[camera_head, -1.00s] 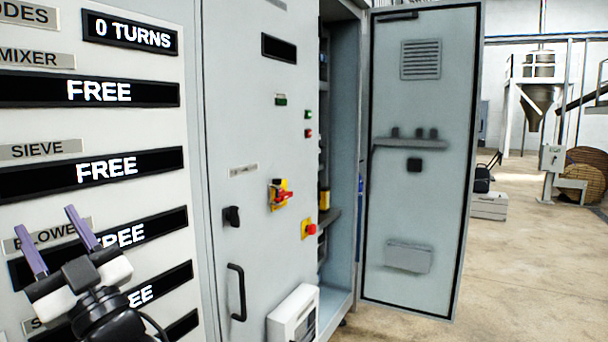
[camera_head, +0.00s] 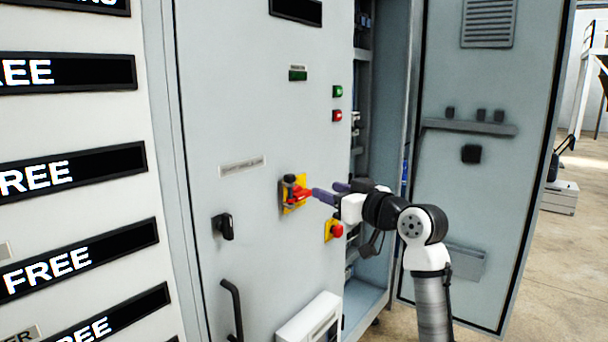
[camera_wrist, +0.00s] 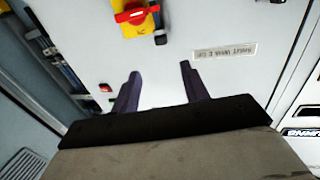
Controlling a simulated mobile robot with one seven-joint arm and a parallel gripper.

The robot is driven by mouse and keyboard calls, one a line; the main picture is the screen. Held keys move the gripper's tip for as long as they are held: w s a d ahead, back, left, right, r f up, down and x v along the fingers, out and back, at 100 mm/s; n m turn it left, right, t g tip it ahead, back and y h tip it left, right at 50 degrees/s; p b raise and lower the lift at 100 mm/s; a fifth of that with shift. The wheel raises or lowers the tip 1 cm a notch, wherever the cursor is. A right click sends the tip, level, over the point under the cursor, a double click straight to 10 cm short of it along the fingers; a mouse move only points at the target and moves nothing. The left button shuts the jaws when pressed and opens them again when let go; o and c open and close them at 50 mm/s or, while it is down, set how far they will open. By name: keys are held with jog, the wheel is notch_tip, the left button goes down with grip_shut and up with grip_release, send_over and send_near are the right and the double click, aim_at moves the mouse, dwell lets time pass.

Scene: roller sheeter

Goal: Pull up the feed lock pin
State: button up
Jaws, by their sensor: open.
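I cannot pick out a feed lock pin for certain in either view. A red rotary handle (camera_head: 301,194) on a yellow plate (camera_head: 289,207) sits on the grey cabinet door, with a small dark knob-like part at its top. In the wrist view the red handle (camera_wrist: 131,15) and yellow plate (camera_wrist: 142,30) are at the top edge, partly cut off. My gripper (camera_head: 330,191) is just right of the handle in the head view, in front of the door. In the wrist view my gripper (camera_wrist: 160,70) has its two purple fingers apart, with only bare door between them.
A red push button (camera_head: 336,230) on yellow sits below my gripper. A black latch (camera_head: 223,227) and a black pull handle (camera_head: 234,309) are to the left. The open cabinet door (camera_head: 490,170) stands behind my arm. A white box (camera_head: 308,322) juts out low.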

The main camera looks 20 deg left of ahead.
aim_at(293, 177)
jog(key=p+x, duration=0.3)
jog(key=x, duration=0.9)
jog(key=shift+s+a+r, duration=0.15)
jog(key=shift+a, duration=0.05)
jog(key=shift+w+a+p, duration=0.25)
jog(key=shift+a+p, duration=0.05)
jog(key=shift+a, duration=0.1)
grip_shut()
